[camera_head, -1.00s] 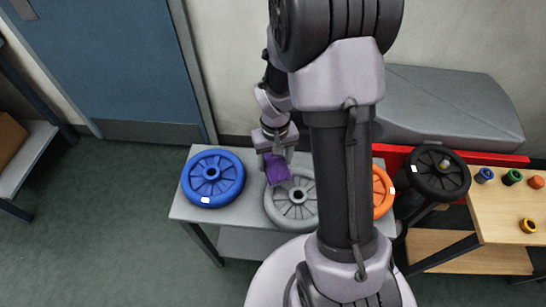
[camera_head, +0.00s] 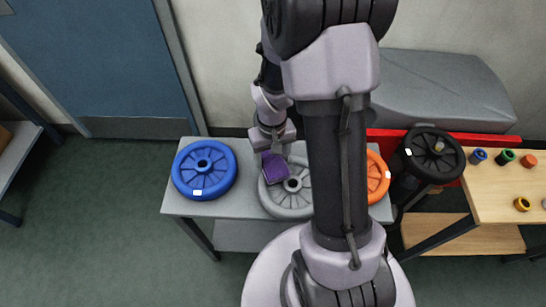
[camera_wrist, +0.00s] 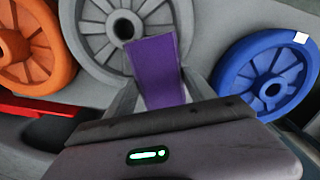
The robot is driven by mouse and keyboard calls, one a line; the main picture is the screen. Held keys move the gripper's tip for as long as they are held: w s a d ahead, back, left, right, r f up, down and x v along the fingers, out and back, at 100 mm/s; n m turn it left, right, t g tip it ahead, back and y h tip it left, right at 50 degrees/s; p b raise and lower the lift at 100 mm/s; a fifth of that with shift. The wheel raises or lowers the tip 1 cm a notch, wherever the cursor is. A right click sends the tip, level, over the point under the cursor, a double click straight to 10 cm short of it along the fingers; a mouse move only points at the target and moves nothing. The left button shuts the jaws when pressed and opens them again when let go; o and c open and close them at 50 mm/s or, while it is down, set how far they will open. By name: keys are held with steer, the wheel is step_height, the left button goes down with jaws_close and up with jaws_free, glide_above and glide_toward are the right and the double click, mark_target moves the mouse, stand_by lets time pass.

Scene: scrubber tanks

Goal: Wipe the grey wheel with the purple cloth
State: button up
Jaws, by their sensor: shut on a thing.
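The grey wheel (camera_head: 292,203) lies flat on the grey table, between the blue and orange wheels. My arm hides part of its right side in the head view. It also shows at the top of the wrist view (camera_wrist: 96,41). My gripper (camera_head: 273,152) is at the wheel's upper left edge, shut on the purple cloth (camera_head: 275,170). In the wrist view the purple cloth (camera_wrist: 157,70) sticks out from the jaws and overlaps the wheel near its hub. I cannot tell whether the cloth touches the wheel.
A blue wheel (camera_head: 204,168) lies left on the grey table (camera_head: 240,214); an orange wheel (camera_head: 376,178) lies right, partly behind my arm. A black wheel (camera_head: 432,154) is farther right, beside a wooden table (camera_head: 500,205) with several small coloured rings. A wall stands behind.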

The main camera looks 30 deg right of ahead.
steer(key=shift+w+a, duration=0.2)
steer(key=shift+w, duration=0.4)
steer(key=shift+w+a+r+p, duration=0.15)
steer(key=shift+w+r+p, duration=0.25)
steer(key=shift+w+p, duration=0.2)
steer(key=shift+s+r+p, duration=0.15)
steer(key=shift+r+p, duration=0.15)
steer(key=shift+r, duration=0.25)
steer(key=shift+s+r+p, duration=0.15)
steer(key=shift+r+p, duration=0.15)
steer(key=shift+r, duration=0.25)
steer(key=shift+w+r+p, duration=0.1)
steer(key=shift+r+p, duration=0.5)
steer(key=shift+r, duration=0.05)
steer(key=shift+r+p, duration=1.25)
steer(key=shift+r, duration=0.35)
